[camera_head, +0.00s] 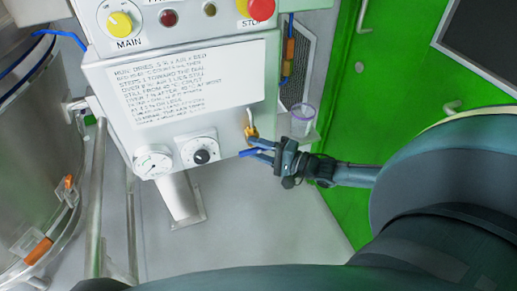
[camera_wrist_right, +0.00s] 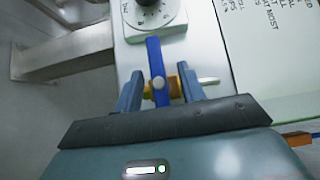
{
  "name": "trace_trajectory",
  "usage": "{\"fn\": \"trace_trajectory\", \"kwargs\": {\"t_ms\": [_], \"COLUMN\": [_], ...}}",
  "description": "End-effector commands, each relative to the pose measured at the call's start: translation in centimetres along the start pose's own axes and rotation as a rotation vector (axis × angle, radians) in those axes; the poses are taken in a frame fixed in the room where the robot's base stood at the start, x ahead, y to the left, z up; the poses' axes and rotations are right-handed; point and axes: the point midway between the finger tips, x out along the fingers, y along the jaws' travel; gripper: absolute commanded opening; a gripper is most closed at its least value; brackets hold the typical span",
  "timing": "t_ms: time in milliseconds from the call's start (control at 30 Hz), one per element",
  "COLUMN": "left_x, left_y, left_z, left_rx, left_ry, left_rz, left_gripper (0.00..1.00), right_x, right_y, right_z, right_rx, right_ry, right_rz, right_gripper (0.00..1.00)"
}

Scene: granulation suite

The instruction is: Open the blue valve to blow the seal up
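The blue valve has a flat blue lever (camera_head: 248,153) and a brass body (camera_head: 252,131), at the lower right corner of the grey control box. In the right wrist view the lever (camera_wrist_right: 155,58) runs up the picture from its round pivot towards the dial, with brass (camera_wrist_right: 175,87) behind it. My right gripper (camera_head: 264,150) is at the valve, its two blue fingers (camera_wrist_right: 161,85) on either side of the lever. The fingers are apart, with gaps beside the lever. My left gripper is not in view.
The control box has an instruction label (camera_head: 187,82), a round gauge (camera_head: 153,162) and a black-knobbed dial (camera_head: 201,156) left of the valve. A clear cup (camera_head: 303,120) stands right of the valve, close above my right gripper. A steel vessel (camera_head: 35,150) stands left.

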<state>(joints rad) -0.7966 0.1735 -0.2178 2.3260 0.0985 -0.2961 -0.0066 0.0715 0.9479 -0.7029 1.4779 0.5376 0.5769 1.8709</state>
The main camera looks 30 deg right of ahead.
Motion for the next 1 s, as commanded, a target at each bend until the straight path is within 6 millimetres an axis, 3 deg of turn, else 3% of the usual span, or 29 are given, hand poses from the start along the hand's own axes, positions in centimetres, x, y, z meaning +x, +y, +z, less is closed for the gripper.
{"fn": "trace_trajectory", "kwargs": {"t_ms": [67, 533, 1000], "left_x": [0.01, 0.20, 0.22], "left_y": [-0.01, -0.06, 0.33], "left_z": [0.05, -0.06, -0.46], "left_rx": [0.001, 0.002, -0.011], "left_ry": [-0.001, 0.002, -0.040], "left_rz": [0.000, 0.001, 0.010], "left_gripper": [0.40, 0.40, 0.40], "right_x": [-0.02, -0.05, -0.06], "right_y": [0.01, 0.01, -0.46], "right_z": [0.01, 0.01, 0.02], "right_rx": [0.000, 0.000, -0.058], "right_ry": [0.000, 0.000, 0.000], "right_rz": [0.000, 0.000, 0.061], "right_gripper": [0.39, 0.00, 0.00]}}
